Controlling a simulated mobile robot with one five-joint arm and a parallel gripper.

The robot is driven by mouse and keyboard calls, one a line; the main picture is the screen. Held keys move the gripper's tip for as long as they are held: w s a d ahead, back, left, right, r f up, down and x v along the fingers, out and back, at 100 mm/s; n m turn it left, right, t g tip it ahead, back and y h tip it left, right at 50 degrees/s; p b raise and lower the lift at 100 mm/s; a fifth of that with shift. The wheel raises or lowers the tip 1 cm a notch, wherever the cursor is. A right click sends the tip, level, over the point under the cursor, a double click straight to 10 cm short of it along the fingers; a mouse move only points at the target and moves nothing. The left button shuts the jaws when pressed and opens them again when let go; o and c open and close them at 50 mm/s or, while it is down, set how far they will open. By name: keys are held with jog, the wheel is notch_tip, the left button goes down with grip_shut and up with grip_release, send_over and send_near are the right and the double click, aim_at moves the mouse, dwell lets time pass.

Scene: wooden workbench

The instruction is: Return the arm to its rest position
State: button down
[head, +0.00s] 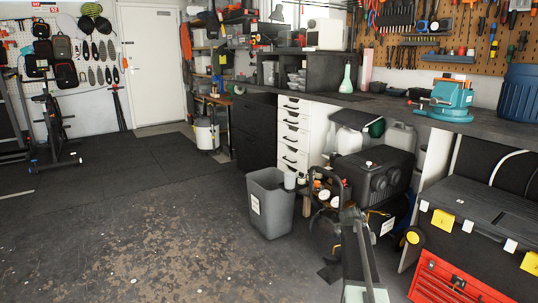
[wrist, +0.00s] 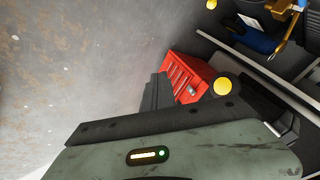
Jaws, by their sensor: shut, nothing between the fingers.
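My gripper (wrist: 159,80) shows in the wrist view as two dark fingers close together beyond a grey-green body with a small lit indicator. The fingers are shut and hold nothing. They stand out against the floor and beside the red drawer chest in that picture. In the head view my arm (head: 360,250) shows at the bottom, right of centre, in front of the compressor and its surroundings. I cannot clearly make out the fingers there.
A red drawer chest (head: 455,287) with a dark top stands at the lower right. A black compressor (head: 372,178) and a grey bin (head: 270,205) stand near my arm. The workbench (head: 455,123) runs along the right wall. The floor (head: 150,235) on the left is open.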

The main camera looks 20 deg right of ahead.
jog(key=s+a+r+n+t+y+p, duration=0.2)
jog(key=a+n, duration=0.7)
jog(key=a, duration=2.2)
jog(key=s+a+f+n+g+y+p, duration=0.1)
jog(key=s+a+n+g+y+p, duration=0.2)
jog(key=s+a+n, duration=1.1)
notch_tip(320, 180, up, 38)
jog(key=n+y+p, duration=0.1)
jog(key=n+p, duration=0.1)
jog(key=p, duration=3.4)
jog(key=shift+w+d+p, duration=0.35)
jog(key=shift+w+d, duration=0.05)
jog(key=shift+w, duration=0.05)
jog(key=shift+f, duration=0.1)
